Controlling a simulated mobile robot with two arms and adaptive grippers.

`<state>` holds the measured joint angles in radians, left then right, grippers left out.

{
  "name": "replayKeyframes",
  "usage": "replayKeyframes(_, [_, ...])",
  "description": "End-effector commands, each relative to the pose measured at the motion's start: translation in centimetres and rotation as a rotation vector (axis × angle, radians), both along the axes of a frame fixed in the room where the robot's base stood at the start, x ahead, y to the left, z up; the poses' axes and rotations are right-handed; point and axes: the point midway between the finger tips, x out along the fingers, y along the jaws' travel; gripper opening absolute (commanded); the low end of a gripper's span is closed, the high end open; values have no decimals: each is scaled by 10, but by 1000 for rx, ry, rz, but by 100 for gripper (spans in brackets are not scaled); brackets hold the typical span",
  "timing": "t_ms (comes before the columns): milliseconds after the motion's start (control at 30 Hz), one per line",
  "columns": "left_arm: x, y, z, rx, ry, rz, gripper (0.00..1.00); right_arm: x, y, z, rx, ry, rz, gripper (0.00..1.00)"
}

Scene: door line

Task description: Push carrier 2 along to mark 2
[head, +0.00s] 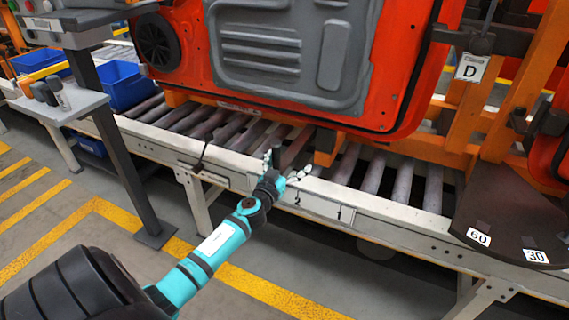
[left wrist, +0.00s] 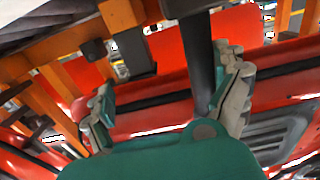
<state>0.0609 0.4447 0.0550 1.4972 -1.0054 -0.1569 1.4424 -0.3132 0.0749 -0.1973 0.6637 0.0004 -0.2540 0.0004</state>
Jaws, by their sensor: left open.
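A large red-orange door panel (head: 395,75) with grey inner trim rides on a carrier over the roller conveyor in the head view. No number shows on the carrier, so I cannot tell that it is carrier 2. A dark upright post (head: 279,152) stands at the conveyor's near side, below the door. My left gripper (head: 285,166) is open at this post. In the left wrist view the dark post (left wrist: 196,60) stands between the spread fingers, nearer the right one; contact is unclear. Mark 2 (head: 297,198) is on the front rail, just below the gripper. My right gripper is out of view.
Mark 1 (head: 340,214) lies right of mark 2. A dark curved plate (head: 510,215) with tags 60 and 30 juts over the rail at right. An orange frame (head: 470,110) bears a D sign. Blue bins (head: 127,86) and a small grey table (head: 65,104) stand left.

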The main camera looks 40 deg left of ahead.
Motion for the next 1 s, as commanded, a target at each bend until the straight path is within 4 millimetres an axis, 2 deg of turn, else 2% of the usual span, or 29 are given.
replayKeyframes(33, [1,-5,-1,-3,0,-11,98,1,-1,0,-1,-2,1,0])
replayKeyframes(333, [-6,-7,0,-5,-1,-12,100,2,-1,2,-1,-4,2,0])
replayKeyframes(1000, [-72,-19,7,-3,-1,-2,100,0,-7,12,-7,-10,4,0])
